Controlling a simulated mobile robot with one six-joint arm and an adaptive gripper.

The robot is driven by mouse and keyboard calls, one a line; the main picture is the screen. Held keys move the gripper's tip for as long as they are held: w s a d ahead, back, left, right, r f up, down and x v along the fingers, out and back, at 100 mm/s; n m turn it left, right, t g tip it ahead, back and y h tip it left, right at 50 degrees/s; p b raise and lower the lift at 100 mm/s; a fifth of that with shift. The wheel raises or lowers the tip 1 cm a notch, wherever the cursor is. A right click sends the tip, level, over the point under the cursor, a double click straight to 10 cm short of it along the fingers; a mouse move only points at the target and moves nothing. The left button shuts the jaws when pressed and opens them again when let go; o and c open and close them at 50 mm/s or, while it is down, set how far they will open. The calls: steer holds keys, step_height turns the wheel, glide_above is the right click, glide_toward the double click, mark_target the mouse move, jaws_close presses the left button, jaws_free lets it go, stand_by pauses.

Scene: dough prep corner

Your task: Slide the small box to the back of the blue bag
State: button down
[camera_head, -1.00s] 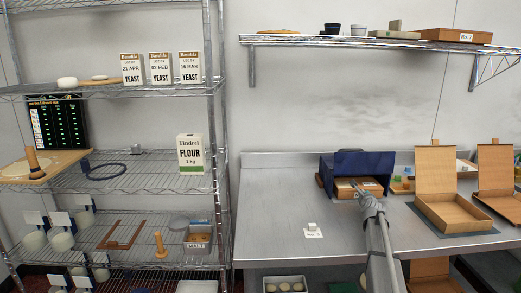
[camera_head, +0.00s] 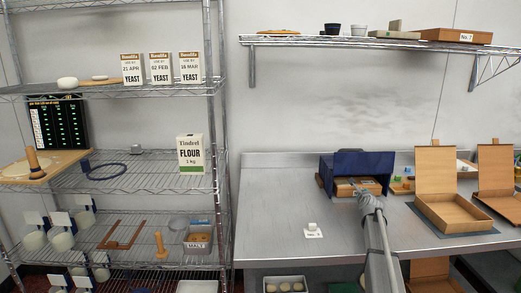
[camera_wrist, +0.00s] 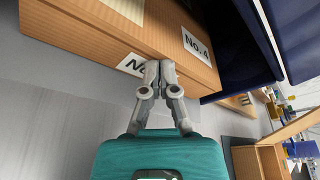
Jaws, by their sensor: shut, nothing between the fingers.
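The blue bag (camera_head: 376,161) lies on the steel bench with its opening toward me. The small wooden box (camera_head: 345,189) sits in its mouth, its near face showing. In the wrist view the box (camera_wrist: 85,30) fills the upper left, with white labels, one reading No. 4. The bag's blue wall (camera_wrist: 235,45) is to its right. My gripper (camera_wrist: 158,66) is shut and empty, its fingertips at the box's near face; whether they touch cannot be told. In the head view my gripper (camera_head: 364,190) is at the bag's mouth. The bag's inside back is hidden.
An open cardboard box (camera_head: 450,212) stands right of the bag on a dark mat, with another beyond it. A small white item (camera_head: 312,228) on a card lies front left. The bench (camera_head: 268,205) left of the bag is mostly clear.

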steer(key=shift+s, duration=0.1)
steer(key=shift+s, duration=1.4)
steer(key=shift+s+d, duration=0.1)
steer(key=shift+s, duration=1.9)
steer(key=shift+r, duration=0.1)
